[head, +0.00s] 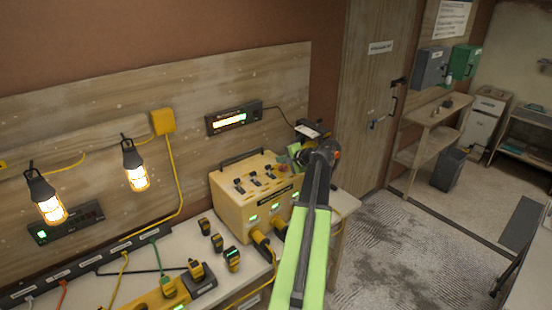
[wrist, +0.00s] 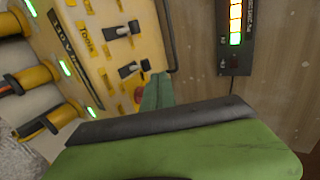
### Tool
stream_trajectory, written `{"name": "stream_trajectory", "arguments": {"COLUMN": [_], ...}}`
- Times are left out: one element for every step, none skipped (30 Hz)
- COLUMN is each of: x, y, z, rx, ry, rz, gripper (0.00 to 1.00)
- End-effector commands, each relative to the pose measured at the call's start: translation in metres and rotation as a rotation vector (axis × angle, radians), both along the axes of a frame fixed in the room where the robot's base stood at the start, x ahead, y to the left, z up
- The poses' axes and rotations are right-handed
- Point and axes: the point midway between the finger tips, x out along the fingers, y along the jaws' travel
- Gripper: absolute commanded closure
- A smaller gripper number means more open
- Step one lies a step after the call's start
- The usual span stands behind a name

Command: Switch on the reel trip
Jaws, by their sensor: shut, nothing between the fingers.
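A yellow power box (head: 228,201) stands on the bench in the head view, with a row of toggle switches (head: 262,178) on its sloped top. The box also fills the left of the wrist view (wrist: 85,45), turned on its side. There a black switch (wrist: 128,69) and another (wrist: 122,30) stand beside small yellow labels; one reads like "Tools". I cannot read which is the reel trip. A red round part (wrist: 139,95) is partly hidden behind my gripper. My gripper (wrist: 158,92) is shut and empty, close to the switch end of the box. In the head view, my arm hides the box's right end.
Yellow plugs (head: 262,243) sit in the box's front beside green lights. Several small yellow-black devices (head: 216,242) stand on the white bench. A lit display (head: 234,118) is on the wooden backboard. Two caged lamps (head: 135,172) glow at the left. Open floor lies to the right.

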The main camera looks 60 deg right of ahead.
Motion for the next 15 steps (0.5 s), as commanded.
{"name": "stream_trajectory", "arguments": {"x": [-0.01, -0.014, -0.019, -0.024, -0.027, -0.032, -0.035, -0.037, -0.039, -0.04, -0.041, -0.041, -0.041, -0.041, -0.041], "y": [0.004, 0.006, 0.009, 0.011, 0.012, 0.014, 0.015, 0.016, 0.018, 0.018, 0.019, 0.019, 0.019, 0.019, 0.019], "z": [0.022, 0.028, 0.035, 0.04, 0.045, 0.05, 0.054, 0.056, 0.058, 0.059, 0.059, 0.059, 0.058, 0.058, 0.057], "rx": [0.0, 0.0, 0.0, 0.001, 0.001, 0.0, 0.0, 0.0, -0.001, 0.0, 0.0, 0.0, 0.0, 0.0, -0.001], "ry": [0.0, 0.0, 0.0, 0.001, 0.001, 0.001, 0.001, 0.001, 0.001, 0.001, 0.001, 0.001, 0.001, 0.001, 0.0], "rz": [-0.002, -0.002, -0.001, -0.001, -0.001, -0.001, 0.0, 0.0, 0.002, 0.003, 0.004, 0.004, 0.005, 0.005, 0.005], "gripper": [1.0, 1.0, 1.0, 1.0, 1.0, 1.0, 1.0, 1.0, 1.0, 1.0, 1.0, 1.0, 1.0, 1.0, 1.0]}}
